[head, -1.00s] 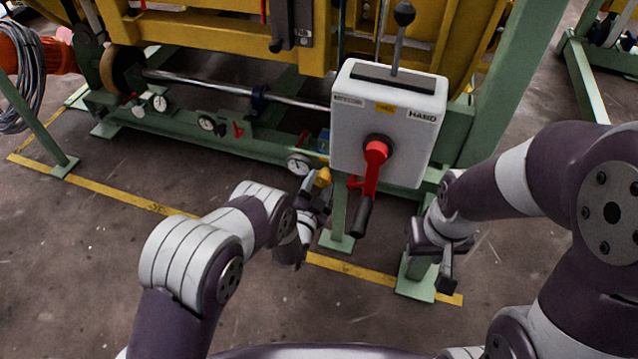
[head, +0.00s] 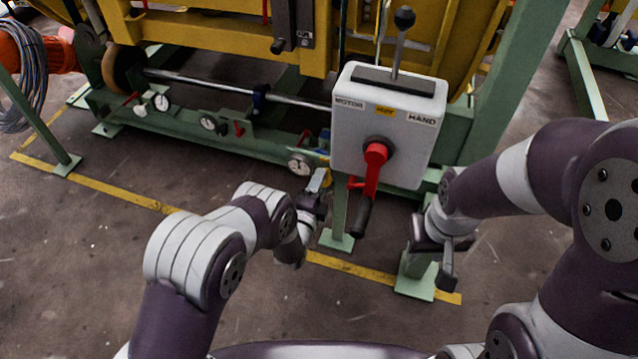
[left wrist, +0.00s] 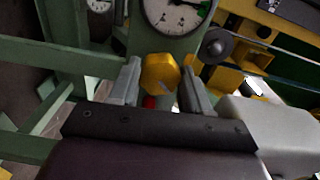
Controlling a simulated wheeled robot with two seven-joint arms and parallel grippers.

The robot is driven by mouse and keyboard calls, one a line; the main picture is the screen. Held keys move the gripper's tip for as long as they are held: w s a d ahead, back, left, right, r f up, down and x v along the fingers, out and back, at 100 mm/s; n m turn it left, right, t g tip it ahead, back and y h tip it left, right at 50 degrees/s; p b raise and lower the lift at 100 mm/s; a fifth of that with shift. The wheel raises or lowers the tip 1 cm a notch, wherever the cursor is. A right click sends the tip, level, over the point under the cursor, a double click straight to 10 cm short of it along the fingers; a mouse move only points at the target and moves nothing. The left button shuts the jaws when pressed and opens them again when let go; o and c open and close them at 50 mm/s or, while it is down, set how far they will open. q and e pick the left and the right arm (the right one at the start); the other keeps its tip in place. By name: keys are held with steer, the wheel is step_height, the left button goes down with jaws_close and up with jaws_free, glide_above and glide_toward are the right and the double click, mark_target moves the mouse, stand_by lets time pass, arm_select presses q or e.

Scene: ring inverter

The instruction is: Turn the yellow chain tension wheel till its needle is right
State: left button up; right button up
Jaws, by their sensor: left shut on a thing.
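The yellow wheel (left wrist: 160,73) sits between the two fingers of my left gripper (left wrist: 161,85) in the left wrist view. The gripper is shut on it. A round white gauge (left wrist: 176,12) with a green mark is just above the wheel. Its top is cut off, and I cannot tell exactly where its needle points. In the head view my left gripper (head: 321,184) is beside the gauge (head: 300,164), and its grey finger mostly covers the wheel. My right gripper (head: 447,262) hangs apart from everything, right of the control box; its finger gap is unclear.
A white control box (head: 388,125) with a red-and-black crank (head: 370,185) and a top lever (head: 400,40) stands close right of my left gripper. A green frame (head: 160,128) carries more gauges to the left. Open floor with a yellow line (head: 125,198) lies in front.

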arm_select(q)
steer(key=shift+m, duration=0.6)
steer(key=o, duration=1.1)
steer(key=shift+c, duration=0.2)
steer(key=p+v, duration=0.4)
steer(key=v, duration=0.8)
steer(key=shift+s+p, duration=0.35)
steer(key=shift+p, duration=0.05)
